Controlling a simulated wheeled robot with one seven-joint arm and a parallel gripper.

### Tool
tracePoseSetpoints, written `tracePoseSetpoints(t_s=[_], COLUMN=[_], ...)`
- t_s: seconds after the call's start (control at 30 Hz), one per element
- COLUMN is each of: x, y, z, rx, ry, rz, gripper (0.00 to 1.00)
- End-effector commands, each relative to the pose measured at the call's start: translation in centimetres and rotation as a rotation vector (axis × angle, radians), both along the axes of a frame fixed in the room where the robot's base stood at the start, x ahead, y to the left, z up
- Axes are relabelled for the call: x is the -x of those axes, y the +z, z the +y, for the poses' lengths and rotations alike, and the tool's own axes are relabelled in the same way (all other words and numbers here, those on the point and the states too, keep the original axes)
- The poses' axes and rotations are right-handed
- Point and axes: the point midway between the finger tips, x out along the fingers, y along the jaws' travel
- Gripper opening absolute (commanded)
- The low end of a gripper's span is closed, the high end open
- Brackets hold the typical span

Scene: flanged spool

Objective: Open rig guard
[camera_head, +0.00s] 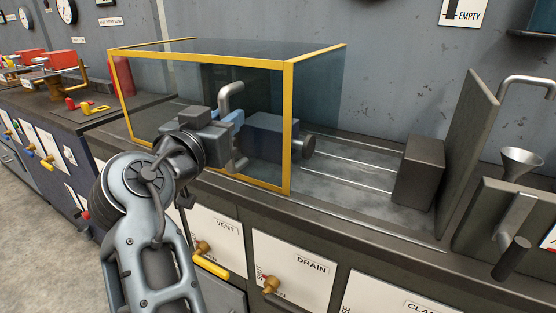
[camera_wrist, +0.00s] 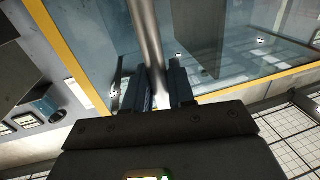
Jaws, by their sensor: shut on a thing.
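The rig guard (camera_head: 290,110) is a clear box with a yellow frame, standing over the rig on the counter. A grey bent bar handle (camera_head: 232,95) is on its front face. My gripper (camera_head: 236,118) is at the handle, with its fingers around the bar. In the wrist view the silver handle bar (camera_wrist: 147,40) runs down between the two dark blue fingers of my gripper (camera_wrist: 160,85), which are shut on it. The yellow frame edge (camera_wrist: 65,50) and clear panel show behind. A dark block and cylinder of the rig are behind the panel in the head view.
Right of the guard, rails lead to a dark block (camera_head: 418,172) beside an upright panel (camera_head: 468,150). A funnel (camera_head: 521,160) stands farther right. Red items stand on the left counter.

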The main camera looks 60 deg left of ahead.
Motion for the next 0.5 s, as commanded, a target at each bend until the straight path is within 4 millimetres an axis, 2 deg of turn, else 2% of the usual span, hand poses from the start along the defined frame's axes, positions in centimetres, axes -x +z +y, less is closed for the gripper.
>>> tracePoseSetpoints(t_s=[0.03,0.2,0.3,0.5], x=[1.0,3.0,3.8,4.6], y=[-0.6,-0.5,-0.4,-0.2], z=[1.4,4.6,6.0,7.4], rx=[0.0,0.001,0.001,0.001], ry=[0.006,0.004,0.004,0.002], rz=[-0.003,-0.001,-0.001,0.0], gripper=[0.0,0.0,0.0,0.0])
